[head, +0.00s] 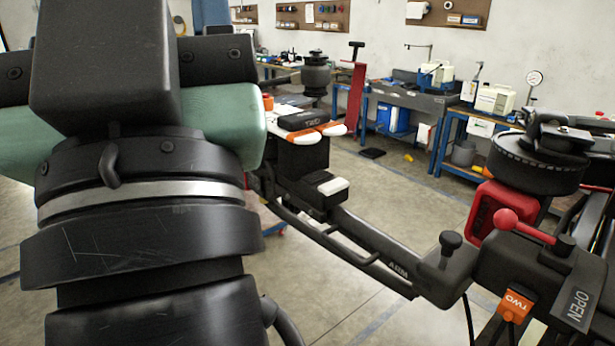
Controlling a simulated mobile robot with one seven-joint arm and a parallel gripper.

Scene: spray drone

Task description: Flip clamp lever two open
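Clamp lever two is a red lever (528,231) with a round red ball at its left end, at the right of the head view. It runs from a black pivot on the dark clamp block (500,266) out to the left, nearly level. An orange tag marked TWO (515,303) hangs on the block's front. A dark plate marked OPEN (578,306) slopes down beside the pivot, to its right; the lever does not lie along it. My gripper's fingers are not in view, and nothing is seen touching the lever.
A large black, silver-banded body with a pale green part (215,115) fills the left foreground and hides what is behind. A black drone arm (365,240) runs to the clamp block. A black knob (451,241) stands left of the lever. Blue-legged workbenches (405,95) line the back wall.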

